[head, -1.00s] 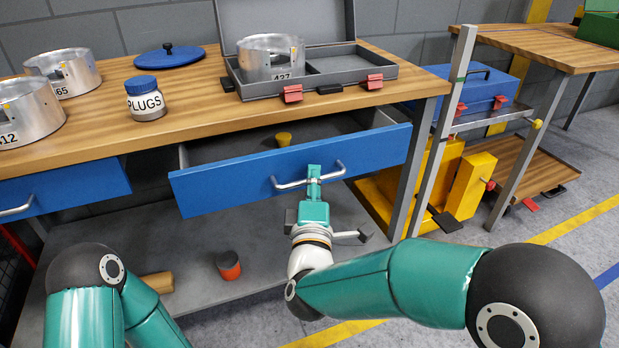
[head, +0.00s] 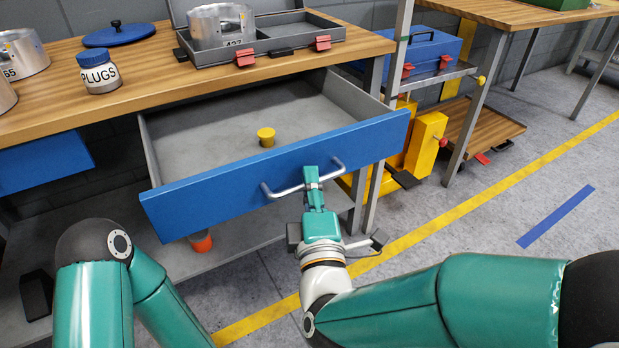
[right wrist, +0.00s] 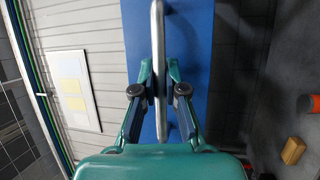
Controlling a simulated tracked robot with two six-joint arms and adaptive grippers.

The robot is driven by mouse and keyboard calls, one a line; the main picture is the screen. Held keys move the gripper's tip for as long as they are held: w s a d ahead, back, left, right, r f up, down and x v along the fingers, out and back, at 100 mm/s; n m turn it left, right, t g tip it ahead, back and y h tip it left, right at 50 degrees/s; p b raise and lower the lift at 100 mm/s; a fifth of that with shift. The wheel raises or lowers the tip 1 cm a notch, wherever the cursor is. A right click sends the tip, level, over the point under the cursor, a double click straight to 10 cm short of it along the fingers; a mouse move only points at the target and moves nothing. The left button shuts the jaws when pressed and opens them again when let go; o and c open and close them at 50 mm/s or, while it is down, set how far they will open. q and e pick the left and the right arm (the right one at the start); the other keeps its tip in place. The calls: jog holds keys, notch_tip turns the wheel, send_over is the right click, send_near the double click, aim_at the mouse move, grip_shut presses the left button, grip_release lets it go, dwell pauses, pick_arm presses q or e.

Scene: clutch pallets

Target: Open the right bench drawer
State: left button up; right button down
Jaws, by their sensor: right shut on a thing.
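The right bench drawer (head: 225,200) has a blue front and stands well out from under the wooden bench top. Its grey inside shows, with a small yellow plug (head: 266,137) standing in it. My right gripper (head: 313,182) is shut on the drawer's silver bar handle (head: 285,192). In the right wrist view the handle (right wrist: 158,60) runs between the two fingers (right wrist: 160,88), in front of the blue drawer front (right wrist: 195,60). My left arm shows at the lower left of the head view; its gripper is not clearly visible.
On the bench top (head: 140,110) stand a PLUGS jar (head: 99,75), a blue lid (head: 110,35) and an open grey case (head: 285,50) holding a metal ring. An orange-red item (head: 201,243) sits below the drawer.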

jog(key=shift+s+a+f, duration=0.15)
jog(key=shift+f, duration=0.15)
jog(key=c, duration=1.2)
grip_release()
jog(key=shift+r, duration=0.15)
jog(key=v, duration=0.7)
jog(key=shift+s, duration=0.15)
